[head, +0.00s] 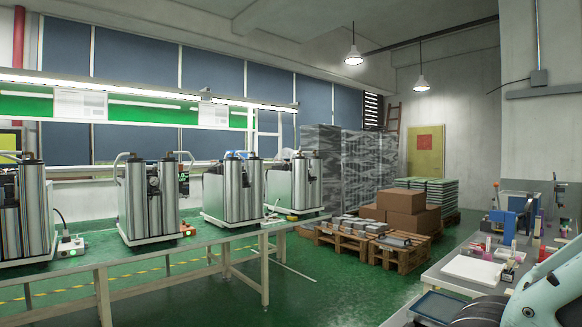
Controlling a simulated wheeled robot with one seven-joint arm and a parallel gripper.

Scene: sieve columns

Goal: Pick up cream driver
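I cannot pick out a cream driver for certain. Small items, some of them pale, crowd the grey bench (455,287) at the right, too small to tell apart. My gripper is not in view. A pale rounded shape with dark and teal parts, seemingly my own arm, covers the bench's lower right corner and hides what lies behind it.
A blue device (504,222) stands on the right bench. A long table (130,262) with several silver column machines (151,202) runs along the left. Pallets with cardboard boxes (405,202) stand at the back. The green floor (330,290) between is open.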

